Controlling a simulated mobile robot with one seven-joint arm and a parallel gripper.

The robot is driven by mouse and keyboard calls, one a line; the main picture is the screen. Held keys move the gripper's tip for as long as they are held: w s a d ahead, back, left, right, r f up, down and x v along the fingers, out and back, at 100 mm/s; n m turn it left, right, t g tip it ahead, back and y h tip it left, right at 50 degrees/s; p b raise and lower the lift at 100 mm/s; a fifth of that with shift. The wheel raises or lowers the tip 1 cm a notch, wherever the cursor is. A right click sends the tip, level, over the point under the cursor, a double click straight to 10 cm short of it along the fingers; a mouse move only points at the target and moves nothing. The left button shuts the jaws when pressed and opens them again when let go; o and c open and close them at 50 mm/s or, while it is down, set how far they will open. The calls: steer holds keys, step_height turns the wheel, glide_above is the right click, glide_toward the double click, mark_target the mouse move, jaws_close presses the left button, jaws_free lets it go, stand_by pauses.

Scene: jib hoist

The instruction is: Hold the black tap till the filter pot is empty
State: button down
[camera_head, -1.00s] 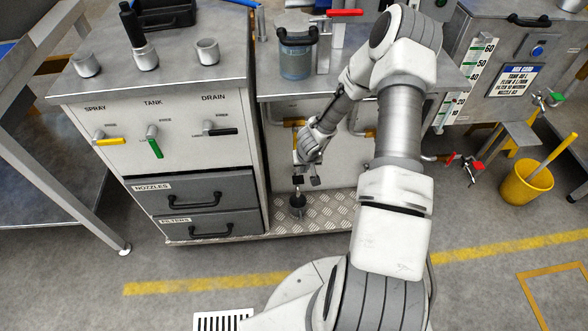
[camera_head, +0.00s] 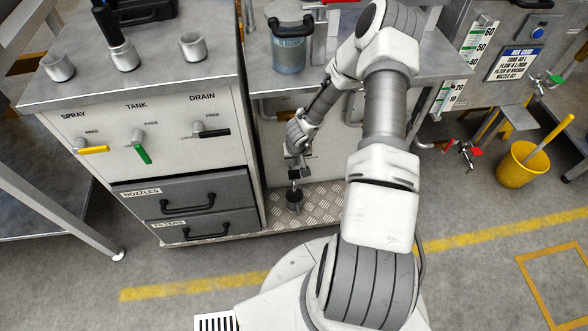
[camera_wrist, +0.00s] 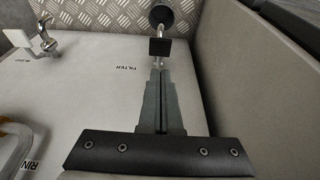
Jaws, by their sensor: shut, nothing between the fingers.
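My gripper (camera_wrist: 161,70) is shut and empty, its two long dark fingers side by side. Just beyond its tips in the wrist view is a small black square paddle (camera_wrist: 160,48) on a bent metal spout, apparently the black tap. I cannot tell if the tips touch it. The label FILTER stands on the pale panel left of the fingers. In the head view my gripper (camera_head: 298,168) is low in front of the bench. A clear pot with bluish liquid and a black handle (camera_head: 289,48), perhaps the filter pot, stands on the bench. Its exact level is unclear.
A dark cup (camera_head: 294,200) stands on the chequered plate below my gripper; the spout partly covers its round top (camera_wrist: 162,14) in the wrist view. Left are a valve cabinet (camera_head: 160,115) with yellow, green and black levers. A yellow bucket (camera_head: 522,166) stands right.

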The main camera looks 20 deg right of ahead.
mark_target(294, 173)
steer(key=b+x, duration=0.4)
steer(key=x, duration=0.6)
steer(key=shift+w, duration=0.1)
